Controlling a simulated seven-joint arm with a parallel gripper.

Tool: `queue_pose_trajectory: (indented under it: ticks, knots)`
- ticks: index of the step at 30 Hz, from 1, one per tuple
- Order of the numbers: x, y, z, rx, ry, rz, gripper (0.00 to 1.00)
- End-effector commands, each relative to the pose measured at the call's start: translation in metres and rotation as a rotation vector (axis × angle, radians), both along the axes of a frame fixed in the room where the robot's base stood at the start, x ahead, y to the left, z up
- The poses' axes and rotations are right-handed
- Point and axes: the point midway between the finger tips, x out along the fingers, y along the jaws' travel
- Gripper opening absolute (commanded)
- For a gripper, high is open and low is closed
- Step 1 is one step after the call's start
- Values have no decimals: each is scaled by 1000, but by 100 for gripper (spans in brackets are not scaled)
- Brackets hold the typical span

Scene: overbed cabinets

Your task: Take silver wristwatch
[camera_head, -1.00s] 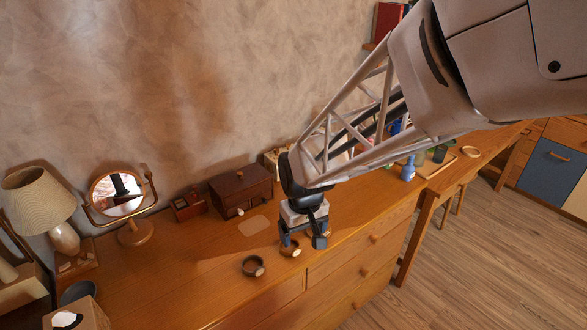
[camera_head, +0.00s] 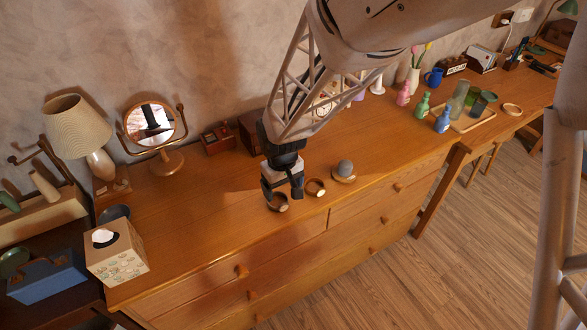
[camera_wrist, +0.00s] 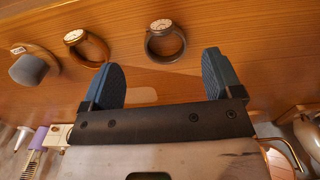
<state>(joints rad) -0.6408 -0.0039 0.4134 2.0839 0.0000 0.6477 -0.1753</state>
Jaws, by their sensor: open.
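The silver wristwatch (camera_wrist: 165,42), a dark grey band with a pale round dial, stands as a loop on the wooden dresser top. In the wrist view it lies ahead of the gap between the fingers. In the head view the same watch (camera_head: 279,203) is just below the fingers and partly covered. My gripper (camera_wrist: 162,70) is open and empty, with its blue-grey fingers apart; in the head view my gripper (camera_head: 284,192) is close over the watch. Whether a finger touches it I cannot tell.
A brown-gold watch (camera_head: 315,188) stands right beside it, then a grey dome on a wooden base (camera_head: 344,170). A tissue box (camera_head: 117,252), mirror (camera_head: 152,128) and lamp (camera_head: 78,128) stand at the left. The dresser's front edge is close. Open dresser top (camera_head: 195,210) lies left of my gripper.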

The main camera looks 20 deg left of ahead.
Motion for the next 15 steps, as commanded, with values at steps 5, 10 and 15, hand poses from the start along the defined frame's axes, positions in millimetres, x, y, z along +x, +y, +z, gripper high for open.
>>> queue_pose_trajectory:
  ticks: [5, 10, 15]
  knots:
    - [0, 0, -11, -1, 1, 0, 85]
    - [-1, -1, -23, -1, 1, 0, 85]
    - [-1, 0, -26, -1, 1, 0, 85]
